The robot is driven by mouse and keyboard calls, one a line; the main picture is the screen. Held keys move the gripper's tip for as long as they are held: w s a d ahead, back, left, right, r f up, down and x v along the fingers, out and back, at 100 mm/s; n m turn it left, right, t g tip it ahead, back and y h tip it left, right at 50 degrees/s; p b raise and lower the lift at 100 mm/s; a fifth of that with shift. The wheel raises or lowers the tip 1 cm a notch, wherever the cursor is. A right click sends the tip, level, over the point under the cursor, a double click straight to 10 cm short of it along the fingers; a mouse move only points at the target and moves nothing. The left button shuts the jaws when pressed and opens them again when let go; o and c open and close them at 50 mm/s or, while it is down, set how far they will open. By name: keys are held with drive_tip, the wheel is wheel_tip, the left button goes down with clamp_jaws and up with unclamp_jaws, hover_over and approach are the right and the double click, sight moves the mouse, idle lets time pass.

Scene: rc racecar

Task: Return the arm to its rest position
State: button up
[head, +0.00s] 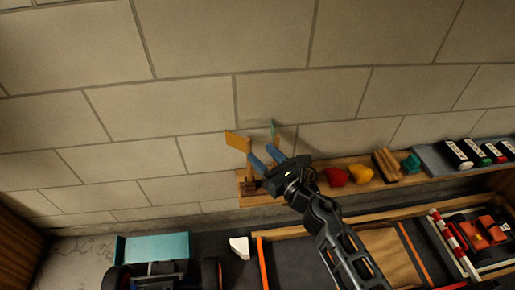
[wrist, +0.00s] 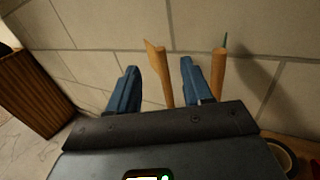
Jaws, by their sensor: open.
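My gripper (head: 264,157) is at the end of my arm, raised in front of the block wall near the left end of a wooden shelf. Its two blue fingers also show in the wrist view (wrist: 158,85), spread apart. An upright wooden piece with an orange-yellow top (head: 238,142) stands behind the fingers. In the wrist view this piece (wrist: 160,70) appears between the fingers, and I cannot tell whether they touch it. A second upright wooden piece with a green tip (wrist: 219,72) stands just right of the right finger. Nothing is visibly held.
The wall is close behind the fingers.

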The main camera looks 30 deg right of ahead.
drive_tip(key=shift+s, duration=0.2)
idle(0.4)
drive_tip(key=s+a+r+m+g+h, duration=0.1)
drive_tip(key=s+r+m, duration=0.1)
drive_tip(key=s+m, duration=1.25)
drive_tip(key=s+r+m+h, duration=0.1)
drive_tip(key=s+r+m, duration=0.1)
drive_tip(key=s+m, duration=1.25)
drive_tip(key=s+r+m+g+h, duration=0.1)
drive_tip(key=s+r+m, duration=0.3)
drive_tip(key=s, duration=0.2)
drive_tip(key=s+r+m+g, duration=0.1)
drive_tip(key=s+r+m, duration=0.25)
drive_tip(key=s, duration=0.35)
wheel_tip(320, 180, up, 13)
drive_tip(key=m+p, duration=0.1)
drive_tip(key=p, duration=1.2)
drive_tip(key=shift+r, duration=0.15)
drive_tip(key=shift+s+a, duration=0.1)
drive_tip(key=shift+c, duration=0.2)
